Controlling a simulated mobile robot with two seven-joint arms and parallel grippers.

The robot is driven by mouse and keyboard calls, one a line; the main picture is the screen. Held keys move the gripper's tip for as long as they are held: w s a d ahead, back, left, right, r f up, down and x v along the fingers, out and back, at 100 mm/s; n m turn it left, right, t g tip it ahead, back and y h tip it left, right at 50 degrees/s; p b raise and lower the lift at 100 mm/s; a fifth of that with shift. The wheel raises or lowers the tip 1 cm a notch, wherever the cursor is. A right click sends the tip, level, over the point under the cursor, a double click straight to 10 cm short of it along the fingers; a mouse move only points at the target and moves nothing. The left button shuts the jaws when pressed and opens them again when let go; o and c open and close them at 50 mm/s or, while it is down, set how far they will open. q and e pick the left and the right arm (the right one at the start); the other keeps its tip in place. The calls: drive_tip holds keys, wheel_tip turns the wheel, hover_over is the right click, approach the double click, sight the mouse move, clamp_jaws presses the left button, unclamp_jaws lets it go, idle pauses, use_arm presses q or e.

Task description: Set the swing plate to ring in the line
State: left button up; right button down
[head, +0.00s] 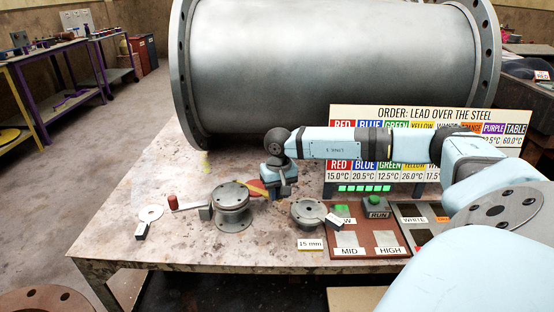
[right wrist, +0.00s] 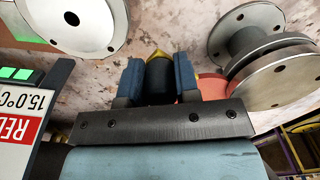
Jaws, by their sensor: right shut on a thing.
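The flanged line fitting (head: 232,207) stands on the table, a pair of grey bolted flanges. A red and yellow swing plate (head: 257,187) sticks out from its right rear side. In the right wrist view its red part (right wrist: 213,88) lies beside the flanges (right wrist: 270,62), and what is between the flanges is hidden. My right gripper (head: 279,190) is just right of the fitting. In the right wrist view its blue jaws (right wrist: 158,80) are shut on a dark grip with a yellow tip, which seems to belong to the swing plate. My left gripper is not in view.
A second round flange (head: 308,212) with a handle stands to the right, near a button panel (head: 372,240). A flat ring (head: 151,213) and red cylinder (head: 173,202) lie left. A large steel pipe (head: 325,65) and an order sign (head: 430,115) are behind.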

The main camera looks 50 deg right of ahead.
drive_tip(key=shift+d+r, duration=0.1)
drive_tip(key=shift+d, duration=0.15)
drive_tip(key=c, duration=1.2)
unclamp_jaws()
drive_tip(key=o, duration=0.3)
drive_tip(key=shift+o, duration=0.2)
